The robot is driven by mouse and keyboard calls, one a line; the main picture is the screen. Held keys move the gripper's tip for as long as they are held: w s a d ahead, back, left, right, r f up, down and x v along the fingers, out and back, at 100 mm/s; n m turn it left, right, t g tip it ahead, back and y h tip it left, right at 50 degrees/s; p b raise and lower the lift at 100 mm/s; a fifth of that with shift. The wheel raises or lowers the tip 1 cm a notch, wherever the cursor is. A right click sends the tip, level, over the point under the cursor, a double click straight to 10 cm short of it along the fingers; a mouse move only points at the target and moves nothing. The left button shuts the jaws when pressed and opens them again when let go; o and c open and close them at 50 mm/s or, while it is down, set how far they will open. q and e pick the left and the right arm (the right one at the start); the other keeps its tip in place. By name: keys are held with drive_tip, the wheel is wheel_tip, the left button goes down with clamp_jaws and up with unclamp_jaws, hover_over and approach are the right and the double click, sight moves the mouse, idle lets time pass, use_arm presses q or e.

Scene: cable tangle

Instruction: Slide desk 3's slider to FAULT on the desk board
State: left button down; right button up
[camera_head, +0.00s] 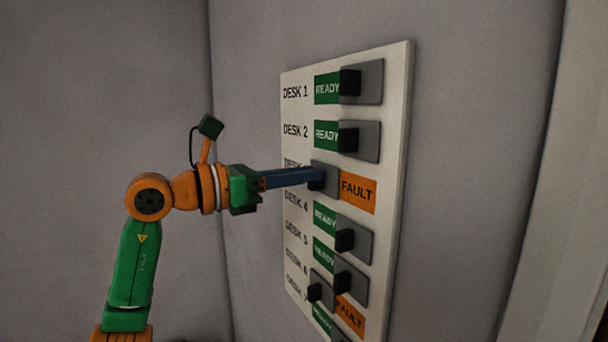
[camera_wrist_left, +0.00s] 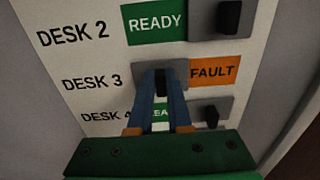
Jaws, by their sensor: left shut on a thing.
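The desk board (camera_head: 397,130) is a white panel on the wall with a column of labelled sliders. Desk 3's slider (camera_head: 325,171) has a grey plate at the left of its track, and the orange FAULT label (camera_head: 357,192) shows to its right. My left gripper (camera_head: 318,178) is shut on the slider's black knob. In the left wrist view the blue fingers (camera_wrist_left: 162,84) sit on either side of the knob (camera_wrist_left: 163,76), with the orange FAULT label (camera_wrist_left: 213,73) uncovered beside it. The desk 3 text is partly hidden by the gripper in the head view. My right gripper is not in view.
Desk 2's slider (camera_head: 347,137) above and desk 4's slider (camera_head: 345,240) below show green READY with their plates to the right. Desk 1 (camera_head: 350,82) also shows READY. A lower row (camera_head: 314,291) shows orange FAULT.

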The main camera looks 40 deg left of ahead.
use_arm(q)
drive_tip(key=c, duration=0.9)
unclamp_jaws()
drive_tip(key=shift+a+r, duration=0.1)
drive_tip(key=shift+r, duration=0.05)
drive_tip(key=shift+o, duration=0.3)
drive_tip(key=shift+w+a, duration=0.1)
drive_tip(key=shift+a, duration=0.05)
drive_tip(key=b+v, duration=0.3)
drive_tip(key=v, duration=0.4)
